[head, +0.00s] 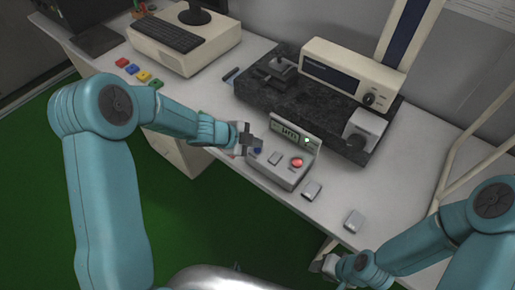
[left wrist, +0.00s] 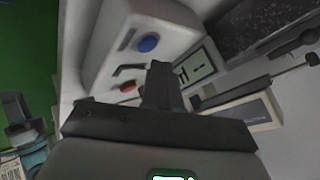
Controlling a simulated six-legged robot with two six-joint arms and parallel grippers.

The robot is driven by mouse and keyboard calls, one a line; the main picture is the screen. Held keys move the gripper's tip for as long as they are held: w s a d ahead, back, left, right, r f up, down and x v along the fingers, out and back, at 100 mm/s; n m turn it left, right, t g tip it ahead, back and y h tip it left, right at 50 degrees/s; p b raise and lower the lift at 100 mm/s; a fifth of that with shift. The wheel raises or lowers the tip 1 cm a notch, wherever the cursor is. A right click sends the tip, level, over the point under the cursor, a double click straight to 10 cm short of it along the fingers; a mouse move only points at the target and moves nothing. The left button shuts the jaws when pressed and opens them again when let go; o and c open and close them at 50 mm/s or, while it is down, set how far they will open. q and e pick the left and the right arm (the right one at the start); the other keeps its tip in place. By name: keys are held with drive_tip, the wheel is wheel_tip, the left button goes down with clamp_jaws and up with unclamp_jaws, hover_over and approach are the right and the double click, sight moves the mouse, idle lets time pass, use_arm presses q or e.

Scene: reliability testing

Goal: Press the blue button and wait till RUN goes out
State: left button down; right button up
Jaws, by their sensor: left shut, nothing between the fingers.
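The control box (head: 292,178) stands near the table's front edge. It has a small display (head: 289,131), a red button (head: 297,162) and a glowing green light (head: 307,140); I cannot read a RUN label. The blue button (head: 257,150) is partly hidden by my left gripper (head: 251,138). I see no clear contact. My right gripper (head: 326,265) is low at the front edge, its jaws unclear.
Behind the box is a dark stone slab (head: 250,95) bearing a beige instrument (head: 345,72). Coloured blocks (head: 143,76) and a beige computer with keyboard (head: 180,45) are at the left. The right front table is mostly clear.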

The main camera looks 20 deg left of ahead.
use_arm(q)
drive_tip(key=shift+f, duration=0.1)
drive_tip(key=shift+f, duration=0.35)
drive_tip(key=shift+f+b, duration=0.4)
drive_tip(key=shift+b, duration=0.15)
idle(0.5)
drive_tip(key=shift+r, duration=0.1)
drive_tip(key=shift+r+p, duration=0.75)
drive_tip(key=shift+p, duration=0.2)
